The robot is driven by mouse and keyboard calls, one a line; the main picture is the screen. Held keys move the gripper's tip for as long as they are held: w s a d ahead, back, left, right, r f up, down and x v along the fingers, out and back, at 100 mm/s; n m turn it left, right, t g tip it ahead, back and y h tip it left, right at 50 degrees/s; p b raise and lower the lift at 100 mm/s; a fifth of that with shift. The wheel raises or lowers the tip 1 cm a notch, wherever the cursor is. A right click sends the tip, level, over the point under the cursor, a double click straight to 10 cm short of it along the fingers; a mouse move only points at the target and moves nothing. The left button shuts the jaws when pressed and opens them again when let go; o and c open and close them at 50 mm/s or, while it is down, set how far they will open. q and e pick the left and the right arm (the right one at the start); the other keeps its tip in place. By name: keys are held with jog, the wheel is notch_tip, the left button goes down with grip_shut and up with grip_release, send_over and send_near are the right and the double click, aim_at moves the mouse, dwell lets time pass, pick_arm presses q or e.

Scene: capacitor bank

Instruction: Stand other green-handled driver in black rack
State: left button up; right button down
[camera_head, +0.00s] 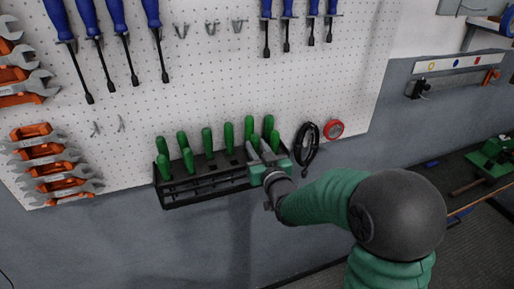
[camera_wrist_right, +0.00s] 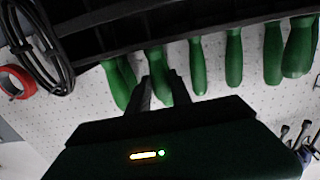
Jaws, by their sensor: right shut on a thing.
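The black rack (camera_head: 215,190) is fixed low on the white pegboard and holds several green-handled drivers (camera_head: 207,141) standing upright. My right gripper (camera_head: 262,150) is at the rack's right end, among the green handles there. In the right wrist view, where the rack (camera_wrist_right: 190,22) is at the top and the handles point down, my right gripper (camera_wrist_right: 160,84) has its two fingers on either side of one green handle (camera_wrist_right: 156,58), shut on it. The lower part of that driver is hidden, so I cannot tell how deep it sits. My left gripper is not in view.
A black cable coil (camera_head: 306,146) and a red tape roll (camera_head: 334,129) hang just right of the rack. Blue-handled drivers (camera_head: 117,18) hang above, and orange wrenches (camera_head: 48,152) at the left. The pegboard directly above the rack is mostly free.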

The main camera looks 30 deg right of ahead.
jog(key=shift+a, duration=0.15)
jog(key=c, duration=1.1)
grip_release()
